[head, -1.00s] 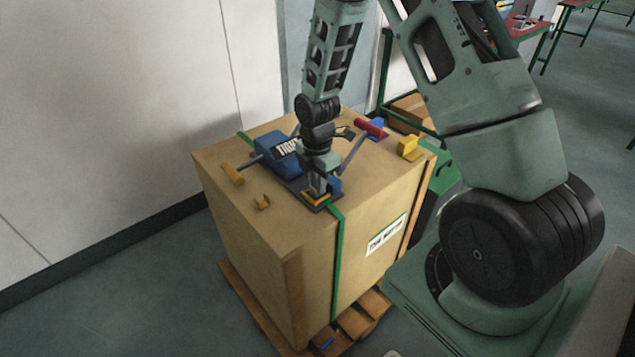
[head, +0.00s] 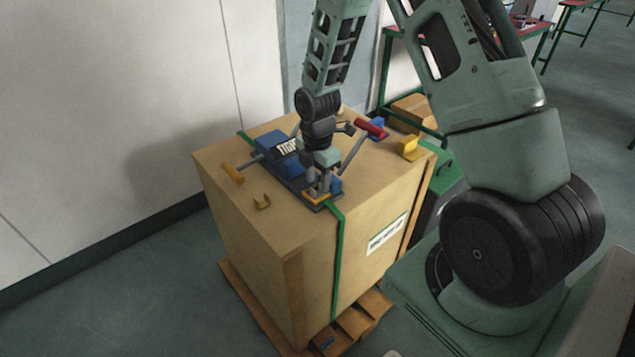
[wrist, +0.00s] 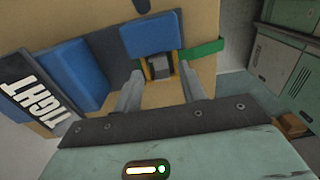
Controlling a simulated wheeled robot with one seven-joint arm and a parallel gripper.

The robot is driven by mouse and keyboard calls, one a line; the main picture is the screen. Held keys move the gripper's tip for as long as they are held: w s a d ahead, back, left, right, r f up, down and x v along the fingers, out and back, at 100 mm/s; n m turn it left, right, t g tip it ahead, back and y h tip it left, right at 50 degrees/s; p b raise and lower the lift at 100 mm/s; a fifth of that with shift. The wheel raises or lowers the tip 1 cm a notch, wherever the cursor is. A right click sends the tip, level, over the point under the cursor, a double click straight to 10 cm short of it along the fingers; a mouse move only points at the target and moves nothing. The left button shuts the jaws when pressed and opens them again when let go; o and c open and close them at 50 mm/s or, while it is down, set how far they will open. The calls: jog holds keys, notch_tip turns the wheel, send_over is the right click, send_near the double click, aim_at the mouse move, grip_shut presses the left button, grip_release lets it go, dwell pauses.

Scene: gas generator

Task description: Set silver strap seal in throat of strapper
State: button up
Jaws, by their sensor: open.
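The blue strapper (head: 271,146), with a TIGHT label, lies on top of the crate; its blue body and label also show in the wrist view (wrist: 84,72). Its yellow-edged throat (head: 316,197) is at the near end, beside the green strap (head: 337,225). A grey metal piece that looks like the silver strap seal (wrist: 160,67) sits between the throat's yellow sides in the wrist view. My gripper (wrist: 158,82) is open, its fingers apart on either side of the throat area. In the head view my gripper (head: 318,187) is low over the throat and hides the seal.
The cardboard crate (head: 262,250) stands on a wooden pallet near the wall.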

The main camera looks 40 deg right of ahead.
aim_at(317, 187)
notch_tip(317, 187, up, 10)
jog(key=s+a+r+m, duration=0.2)
jog(key=s+a+r, duration=0.1)
jog(key=a, duration=0.5)
jog(key=s+a+r+m, duration=0.2)
jog(key=s+a+m, duration=0.2)
jog(key=s+a, duration=0.4)
jog(key=s+a+r+m, duration=0.3)
jog(key=s+a, duration=0.5)
jog(key=s, duration=0.5)
jog(key=shift+s+a+r+m+y, duration=0.2)
jog(key=shift+r+m+y, duration=0.1)
jog(key=shift+m, duration=0.6)
jog(key=shift+w+r, duration=0.1)
jog(key=shift+r, duration=0.05)
